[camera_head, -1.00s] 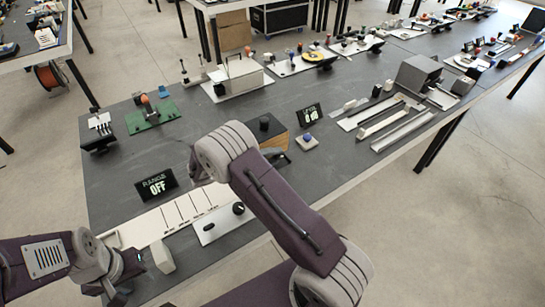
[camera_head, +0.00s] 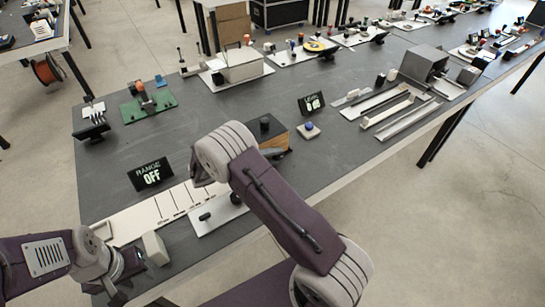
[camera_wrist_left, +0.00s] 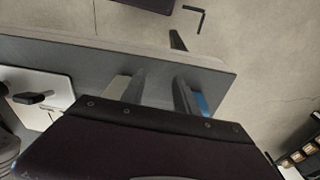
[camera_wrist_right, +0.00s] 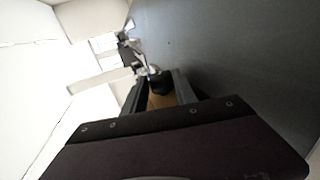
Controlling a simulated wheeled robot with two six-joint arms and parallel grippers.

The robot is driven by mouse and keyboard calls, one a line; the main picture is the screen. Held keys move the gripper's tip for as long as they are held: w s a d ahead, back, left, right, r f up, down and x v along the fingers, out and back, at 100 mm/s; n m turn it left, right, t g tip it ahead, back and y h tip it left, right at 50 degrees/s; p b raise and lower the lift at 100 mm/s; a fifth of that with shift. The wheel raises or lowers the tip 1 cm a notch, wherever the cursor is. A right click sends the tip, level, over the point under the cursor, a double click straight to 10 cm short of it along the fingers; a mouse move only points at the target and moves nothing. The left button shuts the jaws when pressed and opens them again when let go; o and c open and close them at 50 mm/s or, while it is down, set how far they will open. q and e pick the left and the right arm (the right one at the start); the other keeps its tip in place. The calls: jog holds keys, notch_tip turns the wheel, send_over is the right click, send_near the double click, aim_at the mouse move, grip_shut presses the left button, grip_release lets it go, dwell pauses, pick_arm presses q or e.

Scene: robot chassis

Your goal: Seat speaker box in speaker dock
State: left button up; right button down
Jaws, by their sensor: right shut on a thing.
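A wooden-sided box with a dark top and a black knob (camera_head: 277,133), apparently the speaker box, is at the end of my right arm, partly hidden by it. In the right wrist view, my right gripper (camera_wrist_right: 161,88) has its fingers on either side of the box's brown wood (camera_wrist_right: 157,102) and black knob. It is shut on this box. Whether the box touches the table cannot be told. My left gripper (camera_wrist_left: 160,88) is open and empty near the table's front edge. I cannot tell which fixture is the speaker dock.
A black RANGE OFF display (camera_head: 150,174) stands near a long white panel (camera_head: 140,220). A small display (camera_head: 311,103) and a blue-balled block (camera_head: 309,130) are right of the box. Pale rails (camera_head: 390,112) lie farther right. Grey tabletop (camera_head: 215,115) is clear behind the box.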

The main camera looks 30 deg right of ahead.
pick_arm(q)
jog(key=shift+f, duration=0.25)
pick_arm(e)
jog(key=shift+f, duration=0.15)
jog(key=c, duration=0.9)
grip_release()
jog(key=shift+s+f, duration=0.1)
jog(key=shift+f, duration=0.1)
jog(key=v, duration=0.9)
jog(key=shift+r, duration=0.25)
